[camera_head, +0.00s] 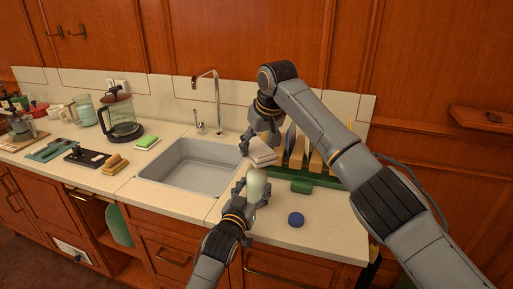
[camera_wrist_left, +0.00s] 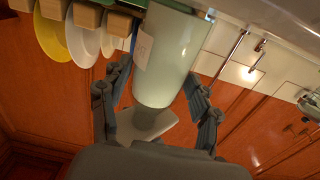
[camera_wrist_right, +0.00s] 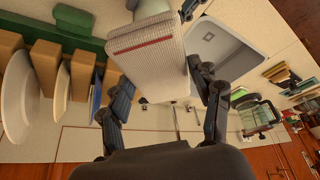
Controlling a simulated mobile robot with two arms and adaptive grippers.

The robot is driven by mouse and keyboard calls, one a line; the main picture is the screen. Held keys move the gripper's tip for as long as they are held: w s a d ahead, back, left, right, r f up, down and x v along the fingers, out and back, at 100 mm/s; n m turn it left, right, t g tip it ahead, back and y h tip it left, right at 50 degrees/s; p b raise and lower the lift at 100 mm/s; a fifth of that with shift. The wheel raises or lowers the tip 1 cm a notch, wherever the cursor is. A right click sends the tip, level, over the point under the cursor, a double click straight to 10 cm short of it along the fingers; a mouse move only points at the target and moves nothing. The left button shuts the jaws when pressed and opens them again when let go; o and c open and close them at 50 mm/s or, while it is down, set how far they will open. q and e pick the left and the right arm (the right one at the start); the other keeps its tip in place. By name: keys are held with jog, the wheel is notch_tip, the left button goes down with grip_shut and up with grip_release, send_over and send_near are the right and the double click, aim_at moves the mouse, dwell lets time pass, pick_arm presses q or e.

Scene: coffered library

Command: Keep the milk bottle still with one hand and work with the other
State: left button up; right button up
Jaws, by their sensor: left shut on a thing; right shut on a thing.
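The pale green-white milk bottle (camera_head: 258,186) stands on the counter at the sink's front right corner. My left gripper (camera_head: 249,192) is shut on it. In the left wrist view the bottle (camera_wrist_left: 170,55) sits between the two fingers, with a white label on its side. My right gripper (camera_head: 256,148) is shut on a folded white cloth (camera_head: 263,158), just behind the bottle. In the right wrist view the cloth (camera_wrist_right: 150,50) shows a red stripe and lies between the fingers. A round blue cap (camera_head: 296,219) lies on the counter right of the bottle.
The grey sink (camera_head: 190,165) with its tap (camera_head: 217,100) is left of the bottle. A green rack (camera_head: 303,186) with plates and boards stands behind right. A sponge (camera_head: 147,143), a French press (camera_head: 121,118) and other kitchenware fill the left counter. The front right counter is mostly clear.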

jog(key=shift+w+d+f, duration=0.1)
jog(key=shift+w+d, duration=0.2)
jog(key=shift+w, duration=0.45)
jog(key=shift+s+a, duration=0.2)
jog(key=shift+s, duration=0.5)
jog(key=shift+s+a, duration=0.25)
jog(key=shift+s, duration=0.45)
jog(key=shift+s+a, duration=0.2)
jog(key=shift+s, duration=0.5)
pick_arm(q)
jog(key=shift+r, duration=0.1)
pick_arm(e)
jog(key=shift+w+d, duration=0.2)
jog(key=shift+w, duration=0.5)
jog(key=shift+w+d, duration=0.25)
jog(key=shift+w, duration=0.45)
jog(key=shift+w+d, duration=0.2)
jog(key=shift+w, duration=0.5)
pick_arm(q)
jog(key=shift+w, duration=0.1)
pick_arm(e)
notch_tip(320, 180, up, 3)
jog(key=shift+w+f, duration=0.1)
jog(key=shift+f, duration=0.1)
jog(key=shift+r, duration=2.85)
pick_arm(q)
jog(key=o, duration=1.5)
